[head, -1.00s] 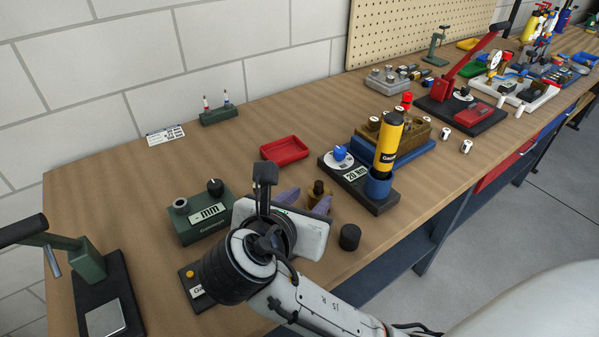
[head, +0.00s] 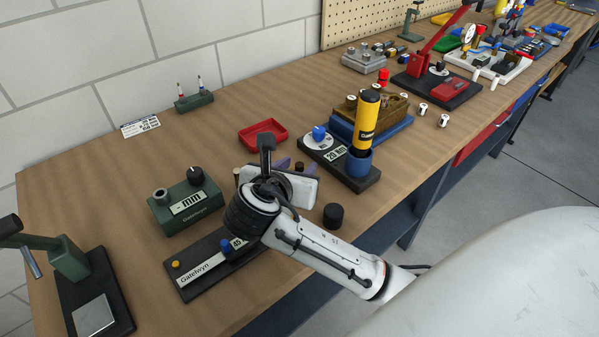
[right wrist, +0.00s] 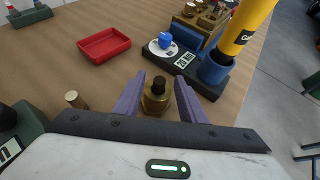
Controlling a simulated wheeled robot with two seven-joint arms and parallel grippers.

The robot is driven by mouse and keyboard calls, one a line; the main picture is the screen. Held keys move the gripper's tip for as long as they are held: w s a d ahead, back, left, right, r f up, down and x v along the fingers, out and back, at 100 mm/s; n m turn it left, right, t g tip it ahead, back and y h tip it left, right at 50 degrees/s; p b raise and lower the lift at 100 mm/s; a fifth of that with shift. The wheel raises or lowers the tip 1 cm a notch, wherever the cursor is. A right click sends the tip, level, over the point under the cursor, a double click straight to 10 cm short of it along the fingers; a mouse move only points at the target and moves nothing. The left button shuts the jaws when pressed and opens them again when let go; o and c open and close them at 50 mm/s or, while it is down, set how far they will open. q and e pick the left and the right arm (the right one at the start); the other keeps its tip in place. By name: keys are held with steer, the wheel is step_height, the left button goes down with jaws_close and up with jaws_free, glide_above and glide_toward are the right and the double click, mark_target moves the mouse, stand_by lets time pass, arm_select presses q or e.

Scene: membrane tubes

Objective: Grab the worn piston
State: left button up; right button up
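A brass piston-like piece with a dark top (right wrist: 157,92) stands upright on the bench between the two purple fingers of my right gripper (right wrist: 158,92). I take it for the worn piston, but wear cannot be made out. The fingers are apart, one on each side of it, and I see no clear grip. A smaller brass cylinder (right wrist: 74,99) stands to the left in the wrist view. My left gripper is not in view.
A red tray (head: 263,134) lies beyond the gripper. A green mm gauge (head: 187,205) is left, a black cylinder (head: 333,215) near the front edge. A dark Gatelwyn base (head: 210,262) lies below my wrist.

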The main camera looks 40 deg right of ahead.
jaws_close()
